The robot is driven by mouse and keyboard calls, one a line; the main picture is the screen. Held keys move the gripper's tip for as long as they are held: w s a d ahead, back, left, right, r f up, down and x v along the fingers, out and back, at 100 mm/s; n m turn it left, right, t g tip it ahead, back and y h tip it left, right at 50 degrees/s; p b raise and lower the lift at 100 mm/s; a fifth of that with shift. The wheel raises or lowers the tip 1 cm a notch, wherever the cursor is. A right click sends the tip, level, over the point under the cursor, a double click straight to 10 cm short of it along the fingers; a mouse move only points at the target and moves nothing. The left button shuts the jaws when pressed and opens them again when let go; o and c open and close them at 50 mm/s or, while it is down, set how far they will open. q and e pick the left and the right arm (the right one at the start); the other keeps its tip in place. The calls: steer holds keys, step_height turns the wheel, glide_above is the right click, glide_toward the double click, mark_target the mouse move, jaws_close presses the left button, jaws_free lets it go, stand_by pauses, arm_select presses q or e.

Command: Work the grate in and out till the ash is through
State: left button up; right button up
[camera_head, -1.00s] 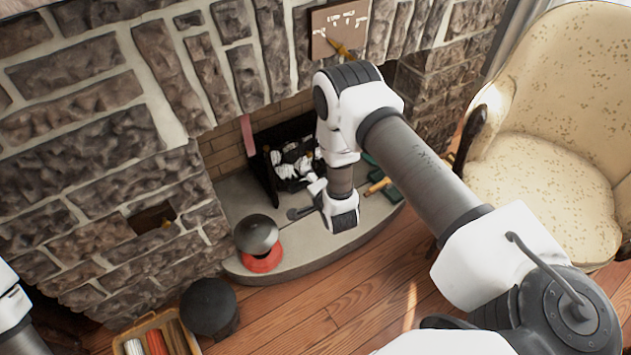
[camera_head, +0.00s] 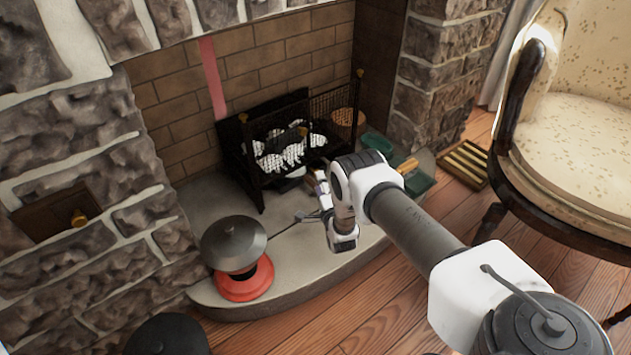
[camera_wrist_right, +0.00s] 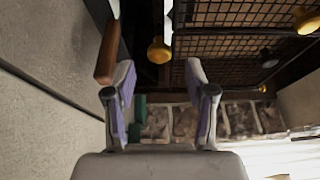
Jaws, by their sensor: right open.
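The grate is a black fire basket (camera_head: 240,165) with a wire mesh front, standing in the fireplace. Whitish lumps (camera_head: 285,150) that look like ash or burnt coals lie in it. My right gripper (camera_head: 319,184) is in front of and below the basket, partly hidden by its own wrist. In the right wrist view its two fingers (camera_wrist_right: 160,92) are apart with nothing between them. A brass knob (camera_wrist_right: 158,50) shows beyond the gap, with mesh (camera_wrist_right: 235,42) behind it. I cannot tell how far away the knob is. My left gripper is out of view.
A red-based grey-domed object (camera_head: 243,278) stands on the left of the stone hearth (camera_head: 310,262). Green things (camera_head: 420,183) lie at the hearth's right. A wooden handle (camera_wrist_right: 107,52) appears close to the left finger. An armchair (camera_head: 575,130) stands at right.

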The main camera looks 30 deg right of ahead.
steer(key=b+x, duration=0.1)
steer(key=x, duration=0.2)
steer(key=b+x, duration=0.1)
steer(key=shift+w+d+f+b, duration=0.15)
steer(key=shift+w+f+b, duration=0.15)
steer(key=shift+w, duration=0.1)
steer(key=shift+w+d+r, duration=0.15)
steer(key=shift+w+r, duration=0.05)
steer(key=shift+w, duration=0.2)
jaws_close()
steer(key=s+p, duration=0.1)
steer(key=s, duration=0.1)
steer(key=s+p, duration=0.1)
steer(key=p, duration=0.1)
steer(key=shift+s+d+r, duration=0.1)
steer(key=shift+s+r, duration=0.15)
steer(key=shift+s, duration=0.15)
steer(key=shift+s+f, duration=0.2)
steer(key=shift+s, duration=0.15)
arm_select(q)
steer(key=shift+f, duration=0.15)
arm_select(e)
steer(key=shift+f, duration=0.2)
jaws_free()
steer(key=shift+s+r, duration=0.1)
steer(key=shift+r, duration=0.05)
steer(key=v, duration=1.2)
